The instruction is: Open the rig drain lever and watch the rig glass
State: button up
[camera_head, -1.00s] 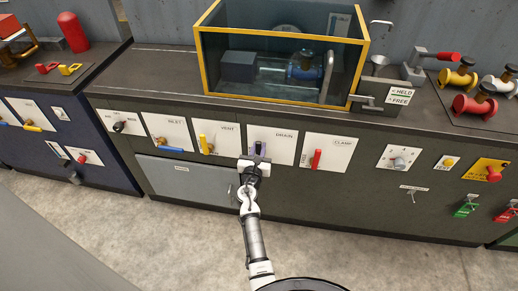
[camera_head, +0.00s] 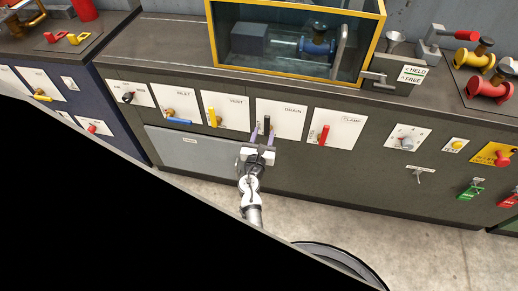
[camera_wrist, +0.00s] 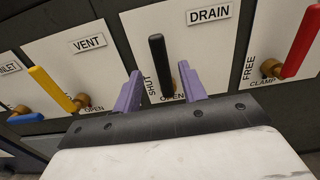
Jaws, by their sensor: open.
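The drain lever (camera_wrist: 160,65) is a black handle standing upright on the white DRAIN plate (camera_wrist: 205,40), with SHUT and OPEN marked beside its base. My gripper (camera_wrist: 158,90) is open, with its purple fingers on either side of the lever; contact cannot be told. In the head view my gripper (camera_head: 262,134) is at the lower part of the DRAIN plate (camera_head: 290,115). The yellow-framed glass tank (camera_head: 372,45) stands on the bench above, holding a blue flanged fitting (camera_head: 318,46) and a dark block.
The yellow vent lever (camera_head: 212,116) is left of the drain and the red clamp lever (camera_head: 324,134) is right. A blue inlet lever (camera_head: 180,121) is farther left. A HELD/FREE latch box (camera_head: 392,82) stands beside the tank. Black covers the head view's lower left.

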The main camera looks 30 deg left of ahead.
jog(key=v, duration=0.7)
jog(key=shift+s, duration=0.35)
jog(key=shift+d+r, duration=0.1)
